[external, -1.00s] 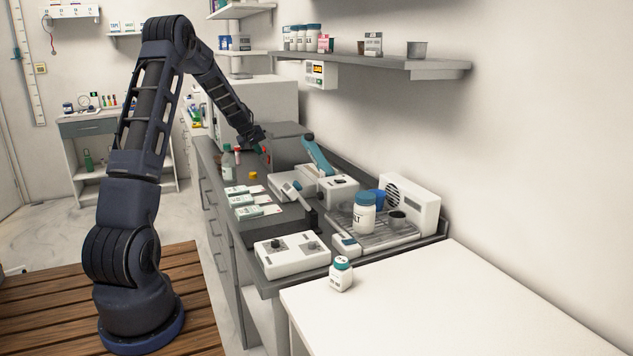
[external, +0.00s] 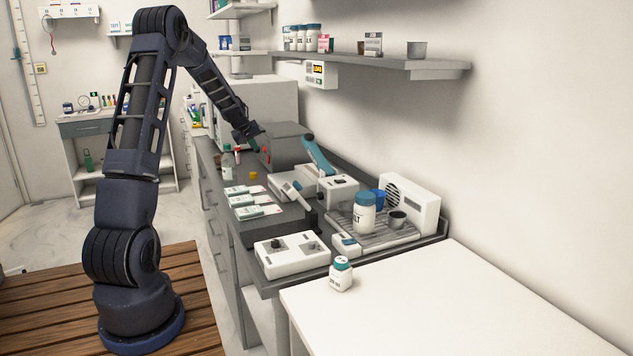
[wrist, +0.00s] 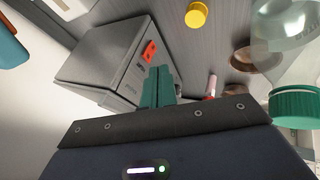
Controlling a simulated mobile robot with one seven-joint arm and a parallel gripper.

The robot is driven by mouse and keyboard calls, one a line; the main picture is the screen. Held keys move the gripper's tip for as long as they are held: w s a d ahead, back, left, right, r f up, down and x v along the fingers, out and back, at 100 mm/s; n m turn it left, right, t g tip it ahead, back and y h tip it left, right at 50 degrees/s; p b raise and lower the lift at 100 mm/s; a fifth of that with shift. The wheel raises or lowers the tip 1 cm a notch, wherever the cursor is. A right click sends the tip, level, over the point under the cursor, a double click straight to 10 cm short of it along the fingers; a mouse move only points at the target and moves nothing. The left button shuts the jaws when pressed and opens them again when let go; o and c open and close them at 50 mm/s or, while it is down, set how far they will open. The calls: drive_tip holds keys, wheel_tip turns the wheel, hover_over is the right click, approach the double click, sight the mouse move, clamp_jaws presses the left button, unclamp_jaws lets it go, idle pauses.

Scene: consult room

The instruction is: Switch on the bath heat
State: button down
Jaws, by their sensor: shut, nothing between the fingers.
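A grey box-shaped unit, which I take to be the bath (external: 285,146), stands on the counter by the wall, beyond the teal-handled device. In the wrist view the grey unit (wrist: 103,52) shows a red rocker switch (wrist: 149,51) on its panel. I cannot tell the switch's on or off position. My gripper (external: 257,143) is at the near left side of the unit. In the wrist view its green fingers (wrist: 160,76) are together and empty, with the tips just below the red switch. A small gap appears to separate them, though contact is hard to judge.
A yellow cap (wrist: 196,14), a red-tipped item (wrist: 211,86) and a green-capped clear bottle (wrist: 295,104) lie close to my gripper. The teal-handled device (external: 318,155) and white boxes (external: 243,200) are nearer the camera. A shelf (external: 400,66) hangs above.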

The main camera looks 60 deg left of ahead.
sight(268, 159)
drive_tip(key=x, duration=1)
idle(0.5)
drive_tip(key=shift+w+f, duration=0.1)
drive_tip(key=shift+w, duration=0.2)
